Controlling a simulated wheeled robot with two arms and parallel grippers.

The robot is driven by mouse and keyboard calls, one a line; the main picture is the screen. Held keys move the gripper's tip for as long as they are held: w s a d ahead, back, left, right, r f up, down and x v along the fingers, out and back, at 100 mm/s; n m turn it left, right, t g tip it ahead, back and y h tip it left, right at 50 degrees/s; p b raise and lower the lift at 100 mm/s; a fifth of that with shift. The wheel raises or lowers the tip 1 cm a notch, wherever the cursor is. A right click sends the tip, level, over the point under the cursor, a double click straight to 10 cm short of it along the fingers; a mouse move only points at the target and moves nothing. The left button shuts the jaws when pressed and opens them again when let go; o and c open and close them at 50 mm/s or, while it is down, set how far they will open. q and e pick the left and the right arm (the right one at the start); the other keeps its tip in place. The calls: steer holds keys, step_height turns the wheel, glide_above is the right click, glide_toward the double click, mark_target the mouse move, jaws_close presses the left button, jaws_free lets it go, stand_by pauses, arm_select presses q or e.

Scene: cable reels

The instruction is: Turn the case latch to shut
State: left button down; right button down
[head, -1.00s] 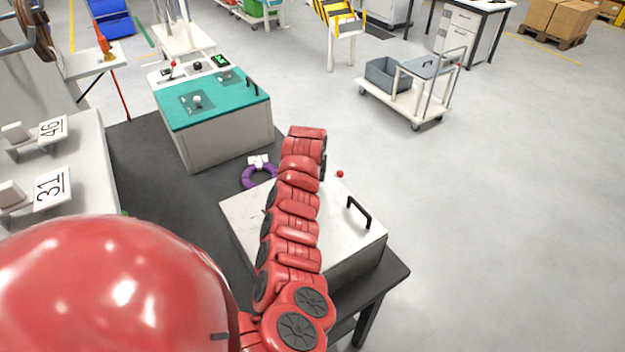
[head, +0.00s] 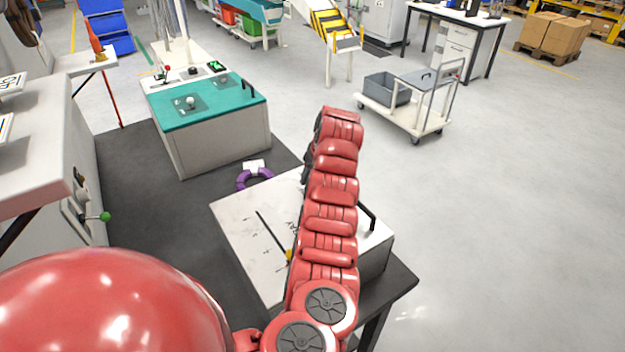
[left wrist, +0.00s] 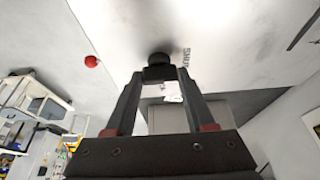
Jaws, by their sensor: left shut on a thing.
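The white case (head: 235,218) with a black handle (head: 367,215) sits on the dark table, with a thin black line on its top. My red left arm reaches across it in the head view and hides part of its top and the left gripper. In the left wrist view my left gripper (left wrist: 160,76) is shut on the dark knob of the case latch (left wrist: 158,59). The word SHUT (left wrist: 186,57) is printed on the pale surface beside the knob. A red ball-shaped knob (left wrist: 91,61) lies to the left, apart from the fingers. My right gripper is not in view.
A purple ring (head: 255,180) lies on the dark table (head: 130,190) behind the case. A teal-topped box (head: 207,101) stands farther back. A green-knobbed lever (head: 104,217) is on the grey unit at left.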

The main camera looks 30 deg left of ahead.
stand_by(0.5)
arm_select(q)
steer(key=shift+c, duration=1.3)
jaws_free()
steer(key=shift+r, duration=0.1)
steer(key=shift+d+r, duration=0.15)
steer(key=shift+r, duration=0.1)
steer(key=b+v, duration=0.3)
steer(key=v, duration=1.3)
steer(key=shift+r, duration=0.35)
steer(key=shift+d, duration=0.15)
